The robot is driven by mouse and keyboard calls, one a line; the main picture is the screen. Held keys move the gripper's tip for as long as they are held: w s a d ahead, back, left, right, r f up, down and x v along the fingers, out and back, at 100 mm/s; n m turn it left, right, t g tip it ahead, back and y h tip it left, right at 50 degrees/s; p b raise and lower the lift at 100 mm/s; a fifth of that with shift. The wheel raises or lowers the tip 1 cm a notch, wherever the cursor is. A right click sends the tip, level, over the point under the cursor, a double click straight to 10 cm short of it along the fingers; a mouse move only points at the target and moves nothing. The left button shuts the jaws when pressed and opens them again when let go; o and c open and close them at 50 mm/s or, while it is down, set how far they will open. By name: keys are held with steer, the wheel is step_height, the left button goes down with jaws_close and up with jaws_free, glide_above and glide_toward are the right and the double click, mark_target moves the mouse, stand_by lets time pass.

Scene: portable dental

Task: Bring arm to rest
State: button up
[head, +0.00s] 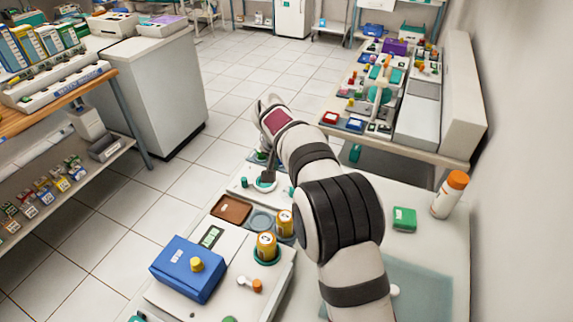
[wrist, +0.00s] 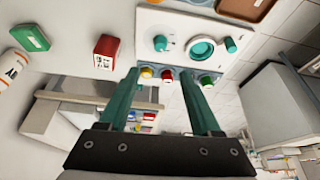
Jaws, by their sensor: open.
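My arm reaches from the bottom of the head view, over the white worktop (head: 440,210), towards the far end. In the wrist view my gripper (wrist: 157,76) has its two teal fingers spread apart, with nothing held between them. Beyond the fingertips are a yellow, a red and a green knob (wrist: 206,79) at the edge of a white device (wrist: 175,40) with teal dials. In the head view I cannot clearly make out the fingers.
A blue box (head: 187,268), yellow canisters (head: 266,246) and a brown tray (head: 231,208) lie left of my arm. A green box (head: 404,219) and an orange-capped bottle (head: 449,195) stand to its right. The wrist view also shows a red box (wrist: 106,52).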

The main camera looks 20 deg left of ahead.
steer(key=shift+s+r, duration=0.3)
steer(key=shift+r, duration=0.3)
steer(key=s+d+r+m+g, duration=0.1)
steer(key=s+d+r, duration=0.2)
steer(key=s+d, duration=0.35)
steer(key=s+d+r+m+g, duration=0.1)
steer(key=s+d+r, duration=0.2)
steer(key=d, duration=0.6)
steer(key=s+d+r+m+g, duration=0.1)
steer(key=s+d+r, duration=0.1)
steer(key=s+d, duration=0.35)
steer(key=s+d+f+m, duration=0.1)
steer(key=s+d, duration=0.2)
steer(key=s, duration=0.3)
steer(key=s+d+f+m+g+y, duration=0.1)
steer(key=s+d, duration=0.2)
steer(key=s, duration=0.4)
steer(key=s+d+f+m, duration=0.1)
steer(key=s+d, duration=0.1)
steer(key=s, duration=0.5)
steer(key=shift+d+f+g, duration=0.35)
steer(key=shift+d+g, duration=0.05)
